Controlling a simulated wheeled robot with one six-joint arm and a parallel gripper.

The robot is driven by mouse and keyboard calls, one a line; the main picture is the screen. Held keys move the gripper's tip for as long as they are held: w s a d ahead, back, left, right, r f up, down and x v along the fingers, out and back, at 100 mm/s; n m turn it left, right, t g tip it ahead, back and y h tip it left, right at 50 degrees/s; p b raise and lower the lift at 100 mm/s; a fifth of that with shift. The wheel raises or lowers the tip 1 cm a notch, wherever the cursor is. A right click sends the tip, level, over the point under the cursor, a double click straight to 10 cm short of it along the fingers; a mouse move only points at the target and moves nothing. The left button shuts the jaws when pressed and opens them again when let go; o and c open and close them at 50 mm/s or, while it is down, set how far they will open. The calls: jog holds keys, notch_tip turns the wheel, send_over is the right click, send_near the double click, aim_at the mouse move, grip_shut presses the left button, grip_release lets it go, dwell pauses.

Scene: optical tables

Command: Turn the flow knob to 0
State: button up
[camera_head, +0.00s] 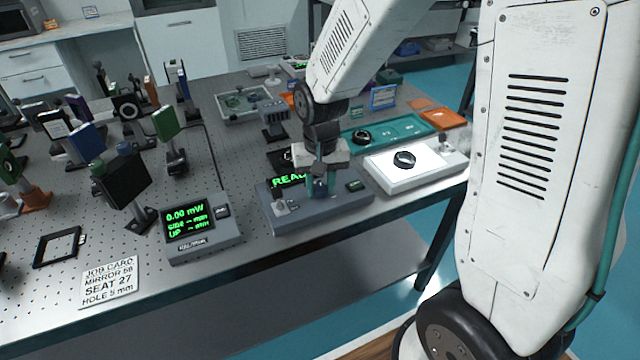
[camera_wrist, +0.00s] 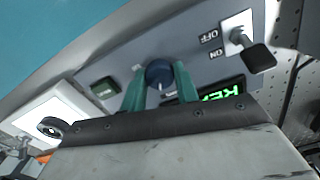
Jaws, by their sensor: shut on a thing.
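The flow knob (camera_wrist: 158,72) is a dark blue round knob with a pale pointer line, on the sloped front panel of a grey control box (camera_head: 345,206). The two green fingers of my gripper (camera_wrist: 160,84) stand on either side of it and are shut on it. In the head view my gripper (camera_head: 320,187) points down at this box and hides the knob. The green display (camera_wrist: 222,91) is partly covered by my gripper; only its first letters show. I cannot read any scale around the knob.
A switch (camera_wrist: 238,37) marked OFF and ON sits beside the knob, and a small dark green-lit window (camera_wrist: 104,88) on its other side. A power meter (camera_head: 190,228) stands left of the box, a white plate device (camera_head: 425,172) to the right.

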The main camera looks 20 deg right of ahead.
aim_at(321, 188)
jog(key=n, duration=0.4)
jog(key=shift+n, duration=0.4)
dwell(0.4)
jog(key=o, duration=1)
jog(key=shift+c, duration=0.2)
notch_tip(321, 188, up, 8)
jog(key=shift+f, duration=0.1)
